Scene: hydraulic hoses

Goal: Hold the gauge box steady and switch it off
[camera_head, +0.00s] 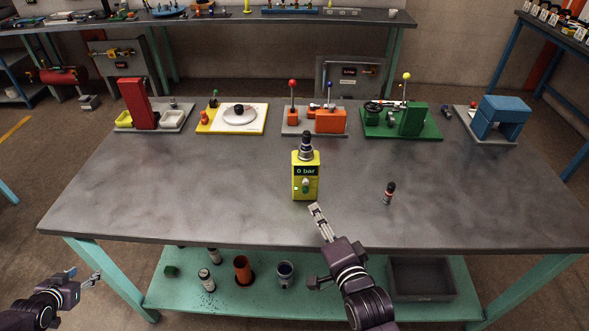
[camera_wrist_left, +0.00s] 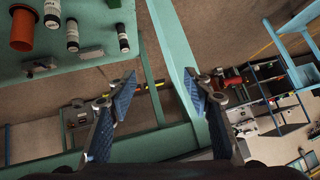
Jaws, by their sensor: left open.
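The gauge box (camera_head: 299,170) is yellow and stands upright on the table, with a dark display reading "0 bar". A pale knob or switch (camera_head: 306,184) is on its front, and a dark fitting (camera_head: 306,147) rises from its top. My right gripper (camera_head: 315,208) is just in front of the box's lower right corner; whether it touches is unclear, and its finger gap cannot be made out. My left gripper (camera_head: 88,275) is low at the left, off the table and far from the box. In the left wrist view, it (camera_wrist_left: 160,78) is open and empty.
A small dark fitting (camera_head: 389,193) stands right of the box. Several training stations line the table's back edge, including a green one (camera_head: 412,120) and a blue one (camera_head: 498,115). The lower shelf (camera_head: 330,285) holds cylinders and a grey bin (camera_head: 423,279). The table's left part is clear.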

